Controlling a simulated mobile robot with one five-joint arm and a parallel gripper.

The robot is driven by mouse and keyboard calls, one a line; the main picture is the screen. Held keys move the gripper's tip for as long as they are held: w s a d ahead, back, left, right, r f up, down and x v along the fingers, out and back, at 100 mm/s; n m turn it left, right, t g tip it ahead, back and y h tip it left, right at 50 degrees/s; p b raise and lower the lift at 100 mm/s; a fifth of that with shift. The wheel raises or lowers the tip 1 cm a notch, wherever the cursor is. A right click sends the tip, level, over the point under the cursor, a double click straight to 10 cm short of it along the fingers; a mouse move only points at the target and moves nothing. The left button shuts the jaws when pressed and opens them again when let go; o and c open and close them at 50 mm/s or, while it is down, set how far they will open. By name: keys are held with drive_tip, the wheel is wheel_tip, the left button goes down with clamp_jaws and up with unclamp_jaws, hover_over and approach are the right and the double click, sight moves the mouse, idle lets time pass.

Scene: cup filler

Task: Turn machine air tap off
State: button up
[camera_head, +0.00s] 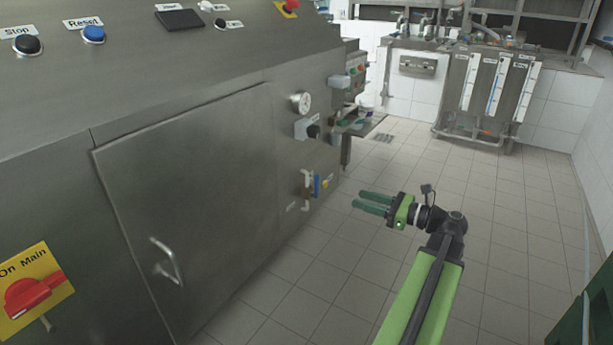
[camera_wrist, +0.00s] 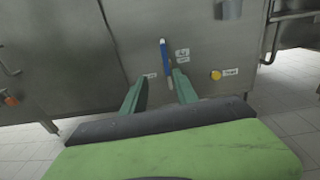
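The air tap, with an upright blue lever handle (camera_head: 317,185), is on the low right part of the machine's steel side (camera_head: 230,150). In the wrist view the blue handle (camera_wrist: 164,56) stands nearly vertical, with small white labels to its right. My gripper (camera_head: 357,200) is to the right of the tap in the head view, apart from it. In the wrist view its two green fingers (camera_wrist: 160,80) are spread and empty, and the handle shows between and above the tips. The label print is too small to read surely.
A yellow knob (camera_wrist: 216,75) sits right of the tap. A gauge (camera_head: 301,102) and a black knob (camera_head: 313,131) are above it. A cabinet door with a handle (camera_head: 167,260) is to the left. The tiled floor (camera_head: 480,200) is clear on the right.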

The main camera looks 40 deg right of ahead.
sight(318, 181)
drive_tip(key=shift+m+t+h, duration=0.3)
drive_tip(key=x, duration=1.6)
drive_tip(key=shift+w+d+r, duration=0.25)
drive_tip(key=shift+w+r, duration=0.05)
drive_tip(key=shift+r, duration=0.05)
clamp_jaws()
idle(0.4)
